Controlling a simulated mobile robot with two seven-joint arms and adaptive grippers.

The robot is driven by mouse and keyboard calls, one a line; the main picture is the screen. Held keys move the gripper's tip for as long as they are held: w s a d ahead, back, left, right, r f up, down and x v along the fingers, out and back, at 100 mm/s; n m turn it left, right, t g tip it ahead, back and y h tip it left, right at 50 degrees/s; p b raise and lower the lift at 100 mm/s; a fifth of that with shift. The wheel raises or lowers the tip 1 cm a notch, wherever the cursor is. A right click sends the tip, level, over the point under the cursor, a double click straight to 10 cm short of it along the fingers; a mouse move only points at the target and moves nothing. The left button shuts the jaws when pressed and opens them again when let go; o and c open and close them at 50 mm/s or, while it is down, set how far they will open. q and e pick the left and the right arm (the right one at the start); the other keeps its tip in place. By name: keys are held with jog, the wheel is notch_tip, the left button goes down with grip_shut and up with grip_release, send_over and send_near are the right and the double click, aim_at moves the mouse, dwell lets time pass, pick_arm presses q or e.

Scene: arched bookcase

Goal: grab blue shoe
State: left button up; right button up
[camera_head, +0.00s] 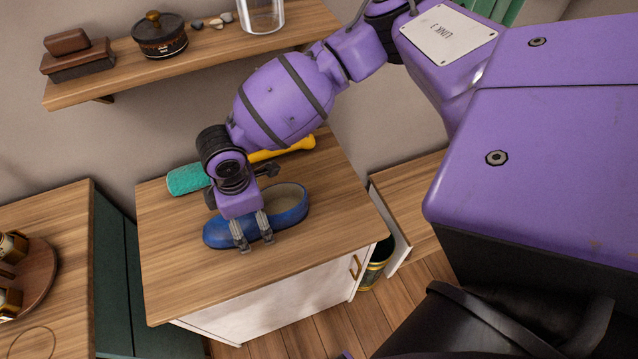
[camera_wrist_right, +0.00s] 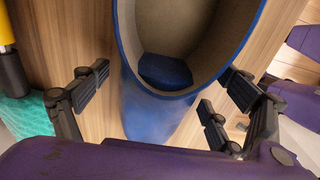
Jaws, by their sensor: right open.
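A blue shoe (camera_head: 288,207) with a beige inside lies on the wooden cabinet top, its opening facing up. My right gripper (camera_head: 253,245) is over its left part, with the fingertips at the shoe's near side in the head view. In the right wrist view the open fingers (camera_wrist_right: 165,105) stand apart on either side of the blue shoe (camera_wrist_right: 145,100), and its opening extends beyond them. I cannot tell whether a finger touches it. Part of the shoe is hidden by the gripper. My left gripper is not in view.
A teal roller or brush (camera_head: 188,180) with a yellow handle (camera_head: 295,146) lies just behind the shoe. The front of the cabinet top (camera_head: 185,285) is clear.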

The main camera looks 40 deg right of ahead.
jog(key=shift+s+f, duration=0.15)
jog(key=c, duration=1.6)
